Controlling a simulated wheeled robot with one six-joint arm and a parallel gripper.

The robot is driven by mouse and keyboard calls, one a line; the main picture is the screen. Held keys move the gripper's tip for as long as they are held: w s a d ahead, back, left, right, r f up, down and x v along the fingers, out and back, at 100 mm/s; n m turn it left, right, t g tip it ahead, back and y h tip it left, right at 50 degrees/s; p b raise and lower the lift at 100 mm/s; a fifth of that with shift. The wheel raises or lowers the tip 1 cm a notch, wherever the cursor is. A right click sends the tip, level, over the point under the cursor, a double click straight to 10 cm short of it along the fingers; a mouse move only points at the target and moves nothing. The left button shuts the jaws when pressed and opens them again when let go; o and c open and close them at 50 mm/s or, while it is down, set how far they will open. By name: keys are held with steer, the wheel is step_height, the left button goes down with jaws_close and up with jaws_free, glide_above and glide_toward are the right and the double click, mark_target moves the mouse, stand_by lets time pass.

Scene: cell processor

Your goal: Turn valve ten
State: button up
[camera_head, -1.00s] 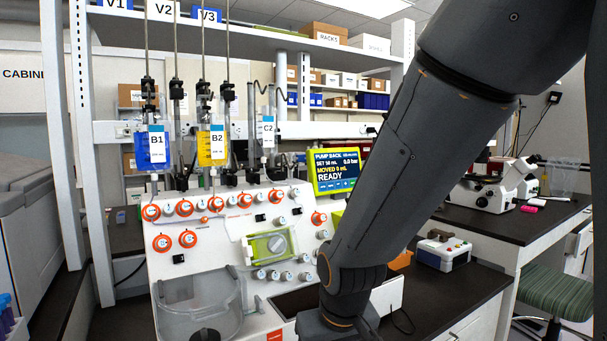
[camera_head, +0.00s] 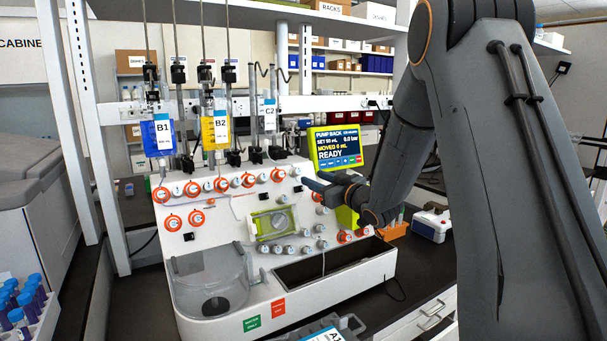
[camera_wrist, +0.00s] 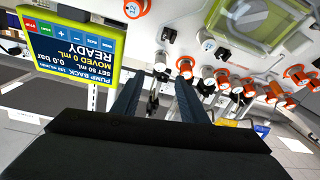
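The white cell processor console (camera_head: 215,250) carries a top row of grey and orange valve knobs. My gripper (camera_head: 308,183) is in front of the panel's upper right, beside the right end of that row, near a grey knob (camera_head: 295,172). In the wrist view, my gripper (camera_wrist: 158,88) has its two dark blue fingers apart with no knob held. A grey knob (camera_wrist: 160,66) shows beyond the gap, and an orange knob (camera_wrist: 184,66) shows by the right fingertip. Contact cannot be told.
The pump screen (camera_head: 338,147) reads READY and stands right of the gripper; it also shows in the wrist view (camera_wrist: 72,48). Bags B1 (camera_head: 158,135) and B2 (camera_head: 215,130) hang above the row. A clear round vessel (camera_head: 208,280) sits at lower left.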

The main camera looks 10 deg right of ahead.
mark_target(299, 172)
steer(key=p+x, duration=0.2)
steer(key=x, duration=0.5)
steer(key=shift+w+r, duration=0.1)
steer(key=shift+w, duration=0.15)
jaws_close()
